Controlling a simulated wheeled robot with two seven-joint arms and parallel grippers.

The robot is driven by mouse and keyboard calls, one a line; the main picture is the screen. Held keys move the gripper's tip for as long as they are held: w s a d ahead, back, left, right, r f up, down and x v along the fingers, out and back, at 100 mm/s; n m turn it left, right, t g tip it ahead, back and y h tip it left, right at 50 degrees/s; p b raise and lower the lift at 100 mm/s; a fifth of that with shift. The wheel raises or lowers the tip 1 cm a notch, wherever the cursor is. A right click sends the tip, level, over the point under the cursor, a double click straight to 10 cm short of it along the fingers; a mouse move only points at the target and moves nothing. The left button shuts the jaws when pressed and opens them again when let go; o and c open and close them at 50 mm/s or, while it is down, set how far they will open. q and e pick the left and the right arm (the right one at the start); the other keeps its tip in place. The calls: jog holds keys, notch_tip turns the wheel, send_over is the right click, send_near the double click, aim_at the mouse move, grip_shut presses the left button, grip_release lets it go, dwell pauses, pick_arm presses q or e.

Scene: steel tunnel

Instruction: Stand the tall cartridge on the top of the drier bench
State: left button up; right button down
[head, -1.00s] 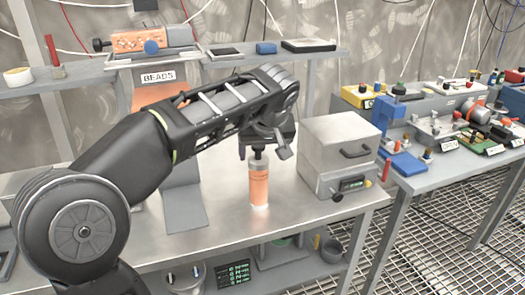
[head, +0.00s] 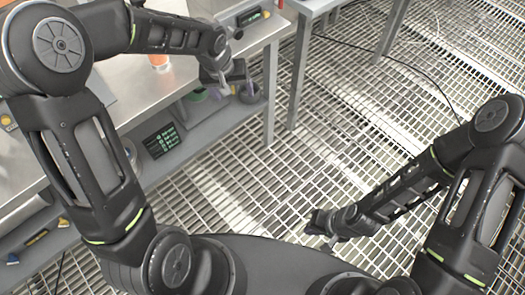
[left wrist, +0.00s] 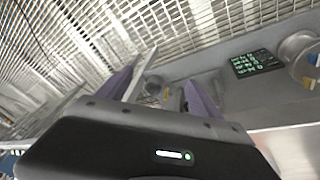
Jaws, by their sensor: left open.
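The tall cartridge (head: 160,62), an orange cylinder, stands on the steel bench top (head: 135,88) in the head view. Only its lower part shows; my left arm hides the rest. My left gripper (head: 232,84) is away to the right of the cartridge, past the front edge of the bench. It is open and empty. In the left wrist view, its two purple-faced fingers (left wrist: 163,88) stand apart with nothing held between them. My right gripper (head: 325,228) hangs over the grating floor, low and near my base; its jaw opening is not clear.
A grey box with a small display (head: 250,17) stands at the bench's right end. A lower shelf (head: 205,112) carries a dark panel with green writing (head: 162,141) and a grey pot (head: 250,93). The grating floor (head: 300,130) to the right looks open. A cable lies farther back.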

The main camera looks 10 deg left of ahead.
pick_arm(q)
jog(key=s+d+f+m+g+h, duration=0.1)
jog(key=s+d+f, duration=0.4)
jog(key=f, duration=0.2)
jog(key=s+d+f+g+h, duration=0.1)
jog(key=s+d+f, duration=0.3)
jog(key=f, duration=0.3)
jog(key=s+d+f, duration=0.2)
jog(key=s+f, duration=0.3)
jog(key=s, duration=0.3)
jog(key=s+d+f+h, duration=0.1)
jog(key=s+d+f, duration=0.2)
jog(key=s+f, duration=0.2)
jog(key=s, duration=0.3)
jog(key=shift+s+d+f, duration=0.15)
jog(key=shift+s+d, duration=0.1)
jog(key=shift+d, duration=0.05)
